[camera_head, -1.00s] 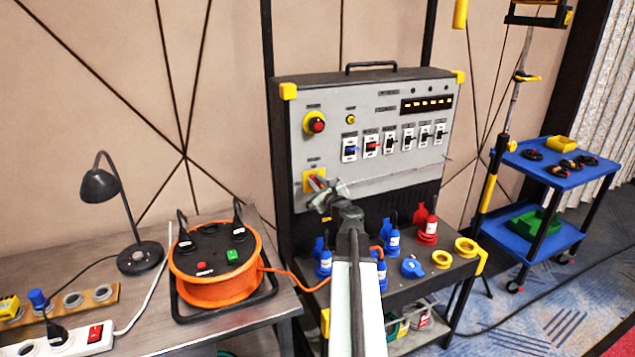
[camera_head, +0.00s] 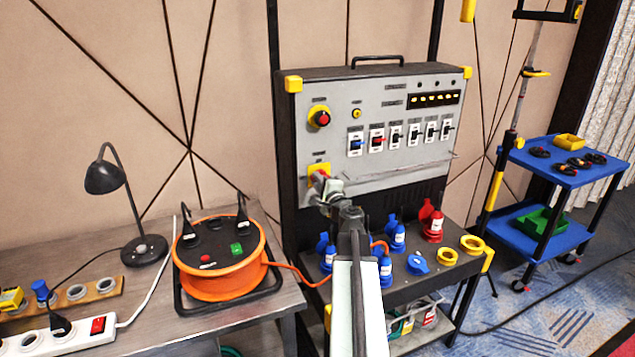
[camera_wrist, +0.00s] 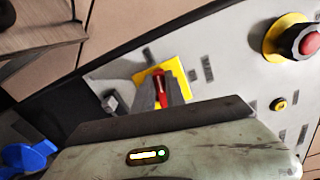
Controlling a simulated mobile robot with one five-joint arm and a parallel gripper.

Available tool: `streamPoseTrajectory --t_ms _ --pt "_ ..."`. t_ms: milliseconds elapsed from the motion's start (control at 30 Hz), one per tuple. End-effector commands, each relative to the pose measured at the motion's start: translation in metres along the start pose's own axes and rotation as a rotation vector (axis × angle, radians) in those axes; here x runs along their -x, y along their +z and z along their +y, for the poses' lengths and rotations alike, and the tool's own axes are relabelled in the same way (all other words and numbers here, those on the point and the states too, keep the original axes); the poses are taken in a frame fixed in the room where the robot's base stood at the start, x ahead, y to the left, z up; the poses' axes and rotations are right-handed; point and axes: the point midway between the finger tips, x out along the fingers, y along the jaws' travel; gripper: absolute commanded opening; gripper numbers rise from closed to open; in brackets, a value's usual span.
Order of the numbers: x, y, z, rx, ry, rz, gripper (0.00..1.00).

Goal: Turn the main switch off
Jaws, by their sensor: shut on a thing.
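The main switch is a red rotary handle (camera_wrist: 161,90) on a yellow square plate (camera_wrist: 172,74), low on the left of the grey panel (camera_head: 400,165). In the head view the yellow plate (camera_head: 318,169) shows just above my gripper (camera_head: 323,184). In the wrist view my gripper (camera_wrist: 162,97) has its grey fingers shut on the red handle, one on each side. The handle stands roughly upright in the wrist view, lengthwise between the fingers. The fingers hide its lower part.
A red emergency button (camera_head: 322,118) on a yellow ring sits above the switch. Several breakers (camera_head: 397,138) line the panel to the right. Blue plugs (camera_head: 386,265) stand on the shelf below my arm. An orange cable reel (camera_head: 220,265) is at left.

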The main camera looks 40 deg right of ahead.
Motion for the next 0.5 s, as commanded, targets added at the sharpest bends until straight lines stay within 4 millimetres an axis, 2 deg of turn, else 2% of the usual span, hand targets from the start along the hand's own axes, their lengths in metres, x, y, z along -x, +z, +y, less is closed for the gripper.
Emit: streamPoseTrajectory --t_ms 200,500 --pt "0.0 -0.0005 0.0037 0.119 0.0 0.0 0.0" --pt "-0.0001 -0.0009 0.0049 0.196 0.0 0.001 0.0"
